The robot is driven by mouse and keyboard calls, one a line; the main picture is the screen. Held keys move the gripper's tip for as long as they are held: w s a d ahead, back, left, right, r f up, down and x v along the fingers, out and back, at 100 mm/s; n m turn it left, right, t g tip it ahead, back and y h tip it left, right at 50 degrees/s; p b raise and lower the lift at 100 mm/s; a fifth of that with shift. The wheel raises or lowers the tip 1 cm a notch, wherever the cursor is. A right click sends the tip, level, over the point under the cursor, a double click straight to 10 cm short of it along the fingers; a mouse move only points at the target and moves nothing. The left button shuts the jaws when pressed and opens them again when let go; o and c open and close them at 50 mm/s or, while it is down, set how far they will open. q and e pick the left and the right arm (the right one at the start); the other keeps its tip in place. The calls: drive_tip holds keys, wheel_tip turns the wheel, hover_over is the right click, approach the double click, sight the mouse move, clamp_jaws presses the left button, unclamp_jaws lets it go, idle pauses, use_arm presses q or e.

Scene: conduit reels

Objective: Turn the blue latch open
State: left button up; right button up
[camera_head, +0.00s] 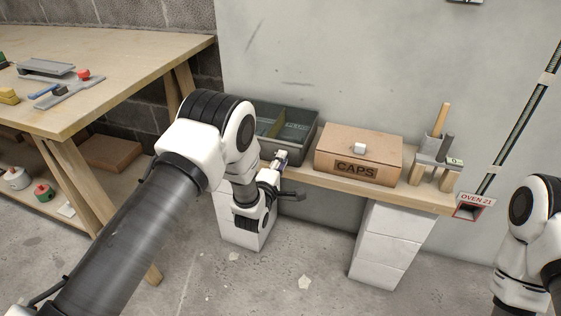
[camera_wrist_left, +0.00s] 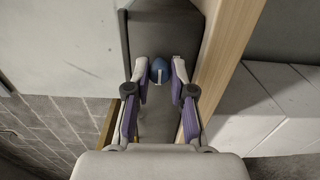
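The blue latch (camera_wrist_left: 160,66) is a small round knob with a pale upright bar on it. It sits on the dark grey side of the bin in the left wrist view. My left gripper (camera_wrist_left: 161,70) is open, with one finger on each side of the latch; I cannot tell whether either touches it. In the head view my left gripper (camera_head: 279,160) is at the front of the dark green-grey bin (camera_head: 309,141), and the latch cannot be made out there. My right gripper is out of view; only part of the right arm shows at the right edge.
The bin shares a wooden shelf (camera_head: 430,198) on white blocks (camera_head: 383,249) with a cardboard CAPS box (camera_head: 335,168) and a tool stand (camera_head: 432,174). A workbench (camera_head: 120,72) with tools stands at left.

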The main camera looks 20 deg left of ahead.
use_arm(q)
drive_tip(key=shift+o, duration=1)
drive_tip(key=s, duration=1.2)
drive_tip(key=shift+a, duration=0.2)
